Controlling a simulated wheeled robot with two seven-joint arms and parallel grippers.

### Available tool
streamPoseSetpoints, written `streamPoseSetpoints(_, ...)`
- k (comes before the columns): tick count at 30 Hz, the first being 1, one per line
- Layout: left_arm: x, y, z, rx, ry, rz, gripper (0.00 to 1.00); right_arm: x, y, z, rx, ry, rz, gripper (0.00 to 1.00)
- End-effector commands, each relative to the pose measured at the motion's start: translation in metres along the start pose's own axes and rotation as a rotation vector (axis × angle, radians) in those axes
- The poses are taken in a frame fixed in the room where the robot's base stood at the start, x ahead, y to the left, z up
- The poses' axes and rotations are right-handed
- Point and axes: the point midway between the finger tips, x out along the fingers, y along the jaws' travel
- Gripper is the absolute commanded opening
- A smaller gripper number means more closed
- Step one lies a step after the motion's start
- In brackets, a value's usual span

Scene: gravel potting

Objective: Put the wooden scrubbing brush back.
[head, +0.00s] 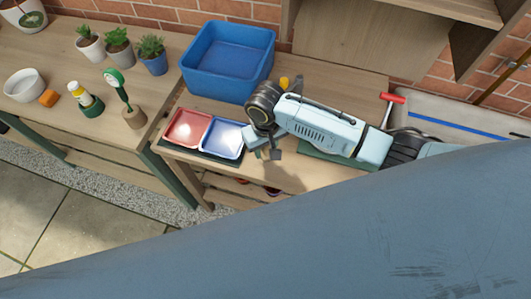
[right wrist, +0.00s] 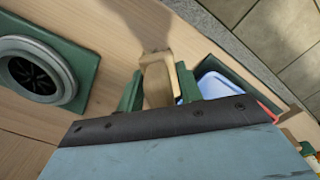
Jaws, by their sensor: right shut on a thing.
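My right gripper (head: 262,152) is over the front of the wooden bench, just right of the blue tray. In the right wrist view its green fingers (right wrist: 158,88) are shut on a light wooden block-like piece, which I take as the wooden scrubbing brush (right wrist: 157,80). Its bristles do not show, and in the head view the gripper and arm hide most of it. A shadow falls on the bench beyond it. I cannot tell its height above the bench. My left gripper is not in view.
A red tray (head: 187,128) and a blue tray (head: 222,139) lie side by side left of the gripper. A blue bin (head: 227,60) stands behind. A round black-centred fitting on a green base (right wrist: 35,68) is at the wrist view's left. Potted plants and a green-headed brush (head: 115,80) stand further left.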

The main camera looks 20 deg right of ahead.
Motion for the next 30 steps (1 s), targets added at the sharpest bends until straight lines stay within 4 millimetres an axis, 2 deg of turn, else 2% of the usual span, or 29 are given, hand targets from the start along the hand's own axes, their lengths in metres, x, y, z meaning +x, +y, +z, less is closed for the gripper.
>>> streamPoseSetpoints(8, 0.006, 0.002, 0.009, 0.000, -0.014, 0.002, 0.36, 0.035, 0.000, 0.000, 0.000, -0.001, 0.000, 0.11)
streamPoseSetpoints(20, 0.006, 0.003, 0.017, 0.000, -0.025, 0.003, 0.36, 0.040, 0.000, 0.000, 0.000, 0.000, -0.001, 0.11)
streamPoseSetpoints(21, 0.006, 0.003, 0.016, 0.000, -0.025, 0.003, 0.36, 0.040, 0.000, 0.000, 0.000, 0.000, -0.001, 0.38)
streamPoseSetpoints(26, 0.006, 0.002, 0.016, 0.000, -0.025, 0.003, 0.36, 0.040, 0.000, 0.000, 0.000, 0.000, -0.001, 0.57)
streamPoseSetpoints(30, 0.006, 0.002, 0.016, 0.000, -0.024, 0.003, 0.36, 0.040, 0.000, 0.000, 0.000, 0.000, -0.001, 0.57)
